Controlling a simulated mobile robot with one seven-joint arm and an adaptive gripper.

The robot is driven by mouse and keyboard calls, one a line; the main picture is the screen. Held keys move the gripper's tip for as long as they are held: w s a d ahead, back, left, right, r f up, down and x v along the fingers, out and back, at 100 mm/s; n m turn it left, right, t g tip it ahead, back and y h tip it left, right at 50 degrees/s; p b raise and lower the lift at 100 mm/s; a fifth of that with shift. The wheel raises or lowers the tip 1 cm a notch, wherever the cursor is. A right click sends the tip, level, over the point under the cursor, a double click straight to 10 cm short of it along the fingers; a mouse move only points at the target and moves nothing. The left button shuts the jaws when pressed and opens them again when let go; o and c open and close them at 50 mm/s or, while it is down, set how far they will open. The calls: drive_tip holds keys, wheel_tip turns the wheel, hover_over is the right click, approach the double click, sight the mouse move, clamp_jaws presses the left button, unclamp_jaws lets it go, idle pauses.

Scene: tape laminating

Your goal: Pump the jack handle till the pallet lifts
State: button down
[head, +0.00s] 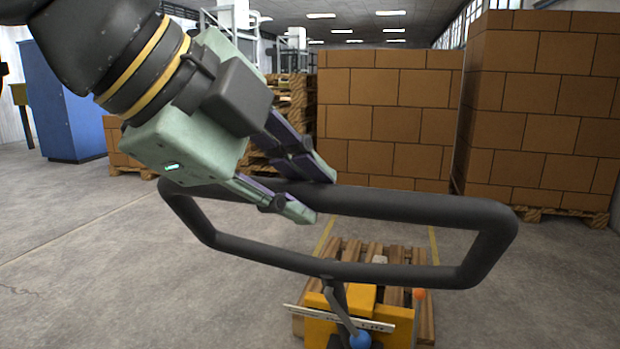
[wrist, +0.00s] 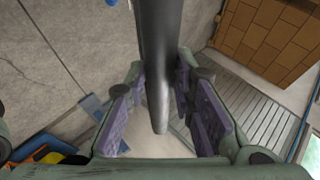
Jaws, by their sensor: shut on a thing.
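The jack handle (head: 430,205) is a dark grey loop spanning the middle of the head view. My gripper (head: 316,195) is shut on the left part of its upper bar, one finger on each side. In the wrist view the handle (wrist: 158,50) runs between the purple finger pads of my gripper (wrist: 160,85). The orange jack body (head: 362,298) stands below the handle, with a blue knob (head: 360,340) at the bottom edge. The wooden pallet (head: 350,252) shows behind the jack body. Whether it is off the floor cannot be seen.
Tall stacks of cardboard boxes (head: 390,115) stand behind, with another stack (head: 545,110) at the right. A blue cabinet (head: 62,100) stands at the left. The concrete floor (head: 110,280) at the left is clear.

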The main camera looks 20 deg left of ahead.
drive_tip(key=shift+s+f+b, duration=0.3)
drive_tip(key=shift+s+f, duration=0.3)
drive_tip(key=shift+s, duration=0.25)
drive_tip(key=c, duration=1.4)
unclamp_jaws()
drive_tip(key=shift+o, duration=0.2)
drive_tip(key=shift+w+r, duration=0.1)
drive_tip(key=v, duration=1.2)
